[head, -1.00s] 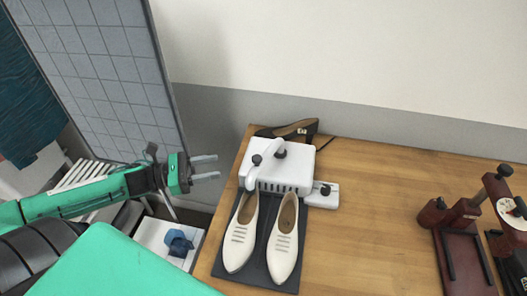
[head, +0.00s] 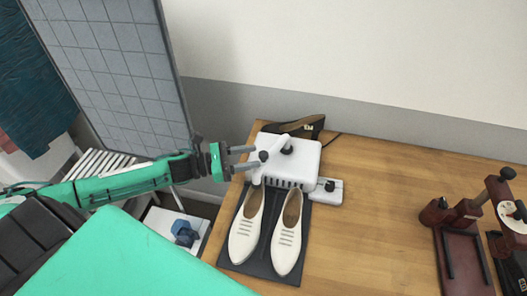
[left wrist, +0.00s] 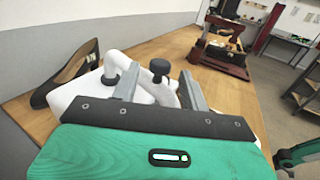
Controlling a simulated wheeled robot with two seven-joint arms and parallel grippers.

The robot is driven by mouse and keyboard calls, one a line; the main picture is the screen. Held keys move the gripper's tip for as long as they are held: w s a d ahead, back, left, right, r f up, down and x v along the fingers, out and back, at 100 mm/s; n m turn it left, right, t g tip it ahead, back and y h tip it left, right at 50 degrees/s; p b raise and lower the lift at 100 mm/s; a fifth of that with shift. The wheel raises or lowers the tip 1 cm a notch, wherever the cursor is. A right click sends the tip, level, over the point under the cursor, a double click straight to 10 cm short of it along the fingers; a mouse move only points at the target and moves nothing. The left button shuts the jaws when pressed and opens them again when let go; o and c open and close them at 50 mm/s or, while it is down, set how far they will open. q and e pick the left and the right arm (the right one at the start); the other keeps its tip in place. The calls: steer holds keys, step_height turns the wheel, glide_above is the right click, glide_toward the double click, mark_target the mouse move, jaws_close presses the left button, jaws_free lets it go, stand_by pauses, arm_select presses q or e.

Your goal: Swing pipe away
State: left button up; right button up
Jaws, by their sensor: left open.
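The white pipe (head: 270,158) is a short bent tube on top of a white box-shaped machine (head: 306,161). A dark knob (head: 263,156) stands on the pipe, and another dark knob (head: 287,150) is near its far end. My left gripper (head: 255,157) is open and empty at the machine's left edge, its fingertips close to the pipe. In the left wrist view the pipe (left wrist: 143,78) runs behind the fingers, with one dark knob (left wrist: 159,68) showing between them. I cannot tell whether a finger touches it.
Two cream shoes (head: 287,240) stand on a dark mat (head: 262,266) in front of the machine. A dark wedge-shaped shoe (head: 297,126) lies behind it. A dark red press (head: 460,240) stands at the right. The wooden table (head: 385,195) between is clear.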

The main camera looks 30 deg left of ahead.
mark_target(264, 154)
arm_select(q)
steer(key=p+x, duration=0.1)
steer(key=x, duration=0.2)
steer(key=shift+r, duration=0.15)
steer(key=shift+p+x, duration=0.3)
steer(key=shift+x, duration=0.45)
steer(key=shift+c, duration=0.3)
jaws_close()
